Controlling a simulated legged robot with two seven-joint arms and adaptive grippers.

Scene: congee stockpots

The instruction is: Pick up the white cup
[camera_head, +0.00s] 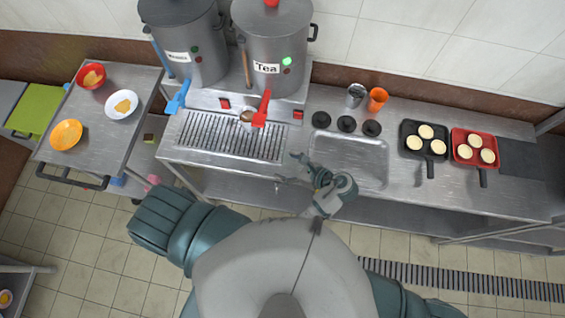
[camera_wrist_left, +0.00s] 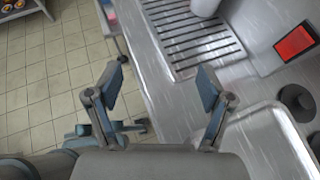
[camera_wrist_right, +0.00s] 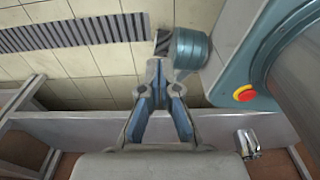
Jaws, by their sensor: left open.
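A small pale cup (camera_head: 246,116) stands on the drip grille below the Tea pot, by the red tap. A white cup-like thing (camera_wrist_left: 205,5) shows at the top edge of the left wrist view, cut off by the frame. My left gripper (camera_head: 289,168) is open and empty, over the counter's front edge between the grille and the sink, to the right of and nearer than the cup. Its spread fingers (camera_wrist_left: 162,82) show in the left wrist view. My right gripper (camera_wrist_right: 163,85) shows only in its own wrist view, low near the floor, its fingers close together.
A drip grille (camera_head: 215,138) and a sink (camera_head: 350,158) are set in the counter. Two large pots, the right one the Tea pot (camera_head: 268,60), stand behind. A silver cup (camera_head: 355,96), an orange cup (camera_head: 377,99) and two pans (camera_head: 424,140) stand to the right.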

